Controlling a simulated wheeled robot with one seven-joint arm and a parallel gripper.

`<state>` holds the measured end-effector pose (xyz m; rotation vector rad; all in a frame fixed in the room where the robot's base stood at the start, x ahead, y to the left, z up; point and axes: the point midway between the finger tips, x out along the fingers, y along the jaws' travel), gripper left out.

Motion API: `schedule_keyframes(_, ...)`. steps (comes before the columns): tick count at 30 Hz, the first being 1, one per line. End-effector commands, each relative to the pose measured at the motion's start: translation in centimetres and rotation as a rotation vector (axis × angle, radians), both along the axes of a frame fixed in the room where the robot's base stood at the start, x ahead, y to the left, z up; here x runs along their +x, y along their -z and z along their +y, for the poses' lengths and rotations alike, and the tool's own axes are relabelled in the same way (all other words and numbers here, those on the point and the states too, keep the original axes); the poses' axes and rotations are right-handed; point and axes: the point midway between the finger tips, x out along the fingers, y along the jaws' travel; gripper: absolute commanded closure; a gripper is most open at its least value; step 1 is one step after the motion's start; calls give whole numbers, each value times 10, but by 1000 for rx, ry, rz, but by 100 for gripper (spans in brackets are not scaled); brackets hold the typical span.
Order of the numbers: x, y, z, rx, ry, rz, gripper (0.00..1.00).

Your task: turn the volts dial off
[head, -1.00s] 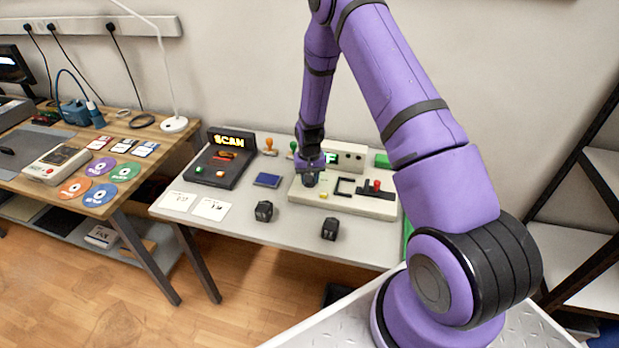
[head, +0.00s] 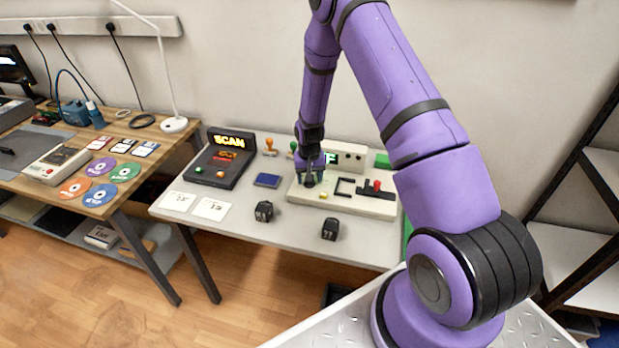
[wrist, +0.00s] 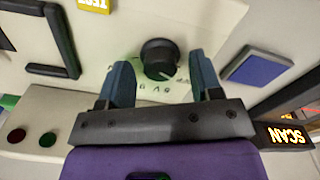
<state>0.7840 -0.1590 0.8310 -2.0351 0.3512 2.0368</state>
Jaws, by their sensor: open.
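The volts dial is a round black knob (wrist: 158,54) with a pale pointer line, on the cream control panel (wrist: 225,18). In the wrist view its pointer aims toward the lower right, near partly hidden printed markings. My gripper (wrist: 161,66) is open, with one blue finger on each side of the knob and visible gaps between. In the head view my gripper (head: 309,176) is over the left part of the panel, and the small dark knob there is hard to tell from the fingers.
The panel also bears a yellow TEST button (wrist: 94,4), black slotted guides (wrist: 58,42) and a red-topped lever (head: 376,186). A blue pad (head: 267,180) and SCAN console (head: 222,160) lie left. Two black blocks (head: 264,211) (head: 329,229) sit in front.

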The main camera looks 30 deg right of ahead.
Motion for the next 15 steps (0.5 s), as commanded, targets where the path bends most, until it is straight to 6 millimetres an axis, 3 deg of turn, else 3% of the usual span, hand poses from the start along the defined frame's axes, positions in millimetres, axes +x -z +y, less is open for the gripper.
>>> schedule_keyframes(15, 1, -85, 0, 0, 0, -4, 41)
